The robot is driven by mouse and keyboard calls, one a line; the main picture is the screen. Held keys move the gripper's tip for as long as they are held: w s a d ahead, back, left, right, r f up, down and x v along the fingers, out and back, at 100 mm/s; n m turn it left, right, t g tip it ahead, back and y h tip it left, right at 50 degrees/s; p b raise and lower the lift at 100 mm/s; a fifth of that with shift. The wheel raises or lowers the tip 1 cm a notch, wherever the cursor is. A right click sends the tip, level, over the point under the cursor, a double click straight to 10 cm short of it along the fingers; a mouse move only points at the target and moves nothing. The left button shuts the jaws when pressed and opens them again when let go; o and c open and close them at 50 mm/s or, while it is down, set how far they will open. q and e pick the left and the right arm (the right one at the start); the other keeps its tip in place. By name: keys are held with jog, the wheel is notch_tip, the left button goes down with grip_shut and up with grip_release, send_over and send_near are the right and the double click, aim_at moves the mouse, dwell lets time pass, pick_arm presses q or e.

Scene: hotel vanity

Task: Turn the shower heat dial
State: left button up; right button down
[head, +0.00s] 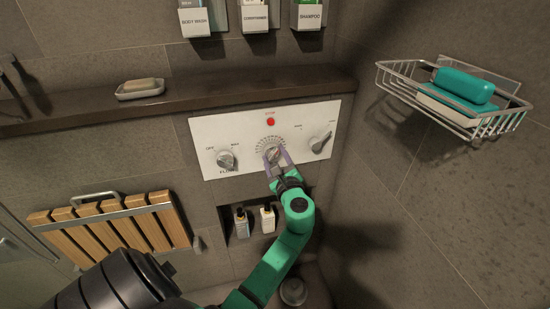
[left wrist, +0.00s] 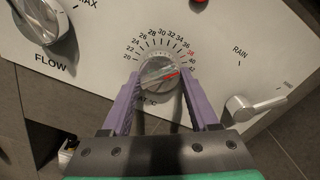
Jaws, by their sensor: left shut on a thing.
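The heat dial (head: 273,153) is the middle knob on the white shower panel (head: 205,130). In the left wrist view the dial (left wrist: 160,74) is a round metal knob with a red mark, ringed by numbers from 20 to about 42. My left gripper (head: 277,160) is at the dial. Its two purple fingers (left wrist: 162,88) are shut on the knob, one on each side. The red mark points toward the right, near the high numbers. My right gripper is not in view.
The flow knob (head: 227,160) is left of the dial, and a lever knob (head: 320,142) is right. A red button (head: 270,122) sits above. Bottles (head: 267,218) stand in a niche below. A slatted wooden seat (head: 110,225) is at left.

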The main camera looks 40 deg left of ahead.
pick_arm(q)
jog(key=shift+r, duration=0.4)
jog(key=o, duration=1.4)
jog(key=shift+s+d, duration=0.15)
jog(key=shift+f, duration=0.1)
jog(key=shift+f, duration=0.1)
jog(key=v, duration=0.5)
jog(key=b+v, duration=0.1)
jog(key=v, duration=0.8)
jog(key=shift+s+d+r, duration=0.3)
jog(key=shift+r, duration=0.05)
